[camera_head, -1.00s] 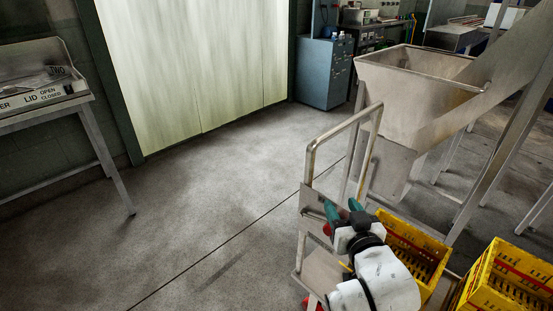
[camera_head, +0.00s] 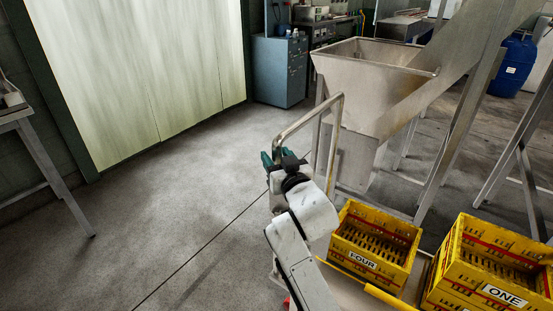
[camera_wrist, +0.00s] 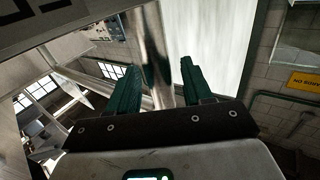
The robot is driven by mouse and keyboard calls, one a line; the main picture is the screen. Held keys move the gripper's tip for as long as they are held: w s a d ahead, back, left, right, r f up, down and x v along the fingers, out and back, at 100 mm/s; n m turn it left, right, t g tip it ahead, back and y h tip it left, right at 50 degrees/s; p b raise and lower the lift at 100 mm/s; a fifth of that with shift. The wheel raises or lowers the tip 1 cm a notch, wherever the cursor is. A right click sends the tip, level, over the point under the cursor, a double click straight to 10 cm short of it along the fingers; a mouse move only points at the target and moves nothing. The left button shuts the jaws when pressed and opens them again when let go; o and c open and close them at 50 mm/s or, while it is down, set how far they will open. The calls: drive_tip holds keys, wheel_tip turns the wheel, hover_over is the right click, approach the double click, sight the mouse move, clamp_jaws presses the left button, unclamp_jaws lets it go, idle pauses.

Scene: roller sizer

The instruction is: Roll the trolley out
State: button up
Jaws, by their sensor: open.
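The trolley has a bent metal tube handle (camera_head: 312,113) and a low deck with a yellow edge (camera_head: 365,286) in the head view. My gripper (camera_head: 278,158), with two green fingers, is at the left upright of the handle. In the wrist view my gripper (camera_wrist: 172,85) is open, and a shiny tube (camera_wrist: 156,45), which looks like the handle, runs between the fingers. I cannot tell whether either finger touches it. My arm hides the trolley's lower left part. A yellow crate marked FOUR (camera_head: 363,262) is on the deck.
Another yellow crate, marked ONE (camera_head: 503,296), stands at the right. A metal hopper (camera_head: 365,85) on legs stands just behind the handle. The floor to the left (camera_head: 165,190) is clear up to the pale door (camera_head: 155,70). A blue cabinet (camera_head: 279,72) stands at the back.

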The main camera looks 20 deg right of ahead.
drive_tip(key=shift+w, duration=0.15)
clamp_jaws()
idle(0.4)
